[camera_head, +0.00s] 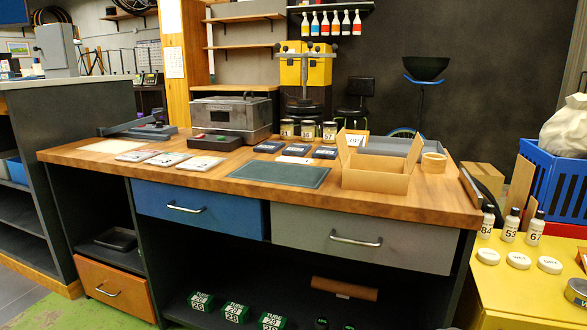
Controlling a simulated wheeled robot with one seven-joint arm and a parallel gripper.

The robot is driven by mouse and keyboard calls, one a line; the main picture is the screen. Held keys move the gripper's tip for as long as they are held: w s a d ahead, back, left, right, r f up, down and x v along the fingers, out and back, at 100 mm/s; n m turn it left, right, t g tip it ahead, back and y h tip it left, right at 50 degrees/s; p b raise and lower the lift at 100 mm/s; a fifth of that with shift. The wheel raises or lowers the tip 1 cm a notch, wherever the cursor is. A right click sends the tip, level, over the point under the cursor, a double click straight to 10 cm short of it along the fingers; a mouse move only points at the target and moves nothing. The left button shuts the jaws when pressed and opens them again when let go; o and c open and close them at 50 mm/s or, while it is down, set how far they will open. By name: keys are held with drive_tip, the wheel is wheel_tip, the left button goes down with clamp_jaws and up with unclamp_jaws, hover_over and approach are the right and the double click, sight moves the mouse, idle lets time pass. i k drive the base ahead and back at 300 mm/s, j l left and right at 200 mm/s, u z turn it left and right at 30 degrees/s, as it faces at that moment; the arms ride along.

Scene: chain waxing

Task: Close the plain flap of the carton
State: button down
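The brown cardboard carton (375,178) stands open at the right part of the wooden workbench (250,178). One flap (343,147) stands up at its left and another flap (414,151) stands up at its right. A white label with dark print (356,140) shows near the left flap; I cannot tell which surface bears it. My gripper is not in this view.
A tape roll (433,162) stands close right of the carton, and a grey tray (388,145) lies behind it. A dark green mat (280,173) lies to its left, bare. Jars (308,130) stand behind. A yellow table (525,275) is at right.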

sight(342, 147)
drive_tip(key=i+j+z, duration=0.4)
drive_tip(key=j, duration=0.2)
drive_tip(key=j+z, duration=0.15)
drive_tip(key=j, duration=0.15)
drive_tip(key=i+j+z, duration=0.2)
drive_tip(key=j, duration=0.15)
